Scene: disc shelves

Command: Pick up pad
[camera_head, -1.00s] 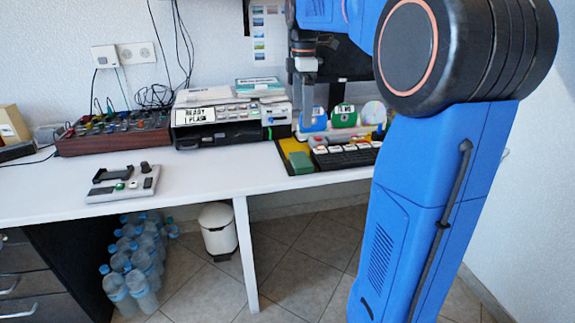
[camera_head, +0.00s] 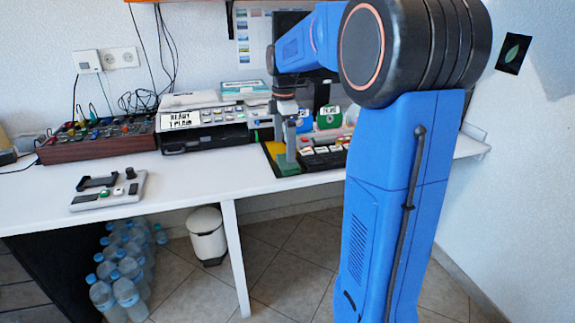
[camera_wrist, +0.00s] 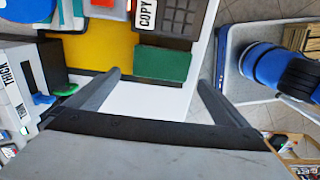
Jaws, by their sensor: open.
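Nothing is held. I cannot tell the exact height of the fingertips over the pad.
A yellow surface (camera_wrist: 105,52) and a dark keypad (camera_wrist: 176,15) border the pad. A printer-like machine (camera_head: 205,127) stands behind to the left. A grey control box (camera_head: 108,190) sits farther left. The white desk (camera_head: 200,185) between them is clear.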

